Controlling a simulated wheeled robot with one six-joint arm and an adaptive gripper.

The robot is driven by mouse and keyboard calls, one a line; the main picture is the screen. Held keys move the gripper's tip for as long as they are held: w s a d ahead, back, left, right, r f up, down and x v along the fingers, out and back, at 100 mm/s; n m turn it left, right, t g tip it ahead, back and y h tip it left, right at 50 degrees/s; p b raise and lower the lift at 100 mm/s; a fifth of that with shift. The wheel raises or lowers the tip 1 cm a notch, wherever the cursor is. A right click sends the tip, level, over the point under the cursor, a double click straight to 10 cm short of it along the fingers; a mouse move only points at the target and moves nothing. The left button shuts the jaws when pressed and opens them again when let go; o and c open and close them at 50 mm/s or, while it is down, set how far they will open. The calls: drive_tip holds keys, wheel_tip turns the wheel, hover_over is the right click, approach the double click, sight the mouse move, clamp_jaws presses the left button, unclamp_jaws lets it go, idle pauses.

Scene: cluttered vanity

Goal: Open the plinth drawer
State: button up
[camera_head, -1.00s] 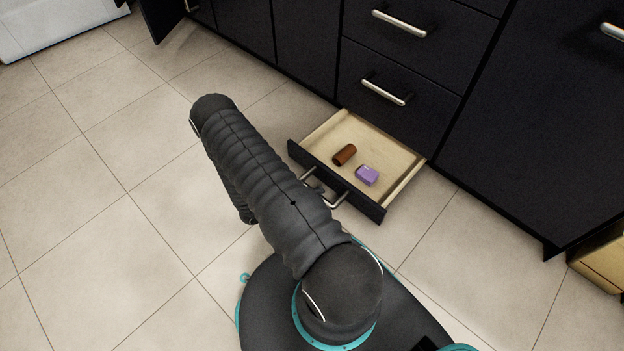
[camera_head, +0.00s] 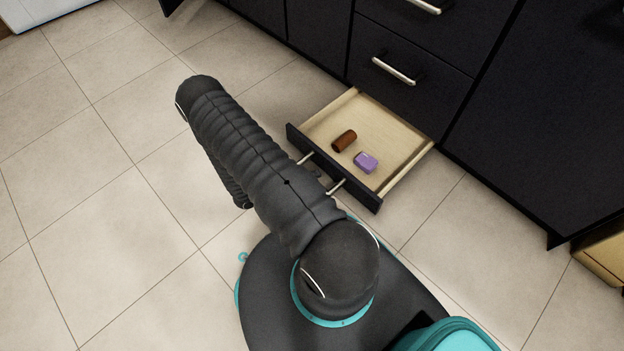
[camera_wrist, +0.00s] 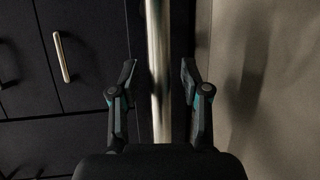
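The plinth drawer (camera_head: 392,128) stands pulled out at the bottom of the dark cabinet in the head view. Its pale wooden inside shows, with a brown cylinder (camera_head: 344,141) and a purple block (camera_head: 366,162) in it. Its metal handle (camera_head: 337,187) is partly hidden by my arm. In the wrist view the handle bar (camera_wrist: 158,30) runs upright between the fingers of my gripper (camera_wrist: 158,78). The fingers are apart, one on each side of the bar, with a visible gap on both sides. My gripper is hidden behind my arm in the head view.
A closed drawer with a metal handle (camera_head: 394,71) is above the plinth drawer. A large dark cabinet panel (camera_head: 545,110) stands to the right, with a wooden box (camera_head: 604,258) at the right edge. The tiled floor (camera_head: 110,220) is clear on the left.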

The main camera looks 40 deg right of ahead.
drive_tip(key=v, duration=1.2)
idle(0.6)
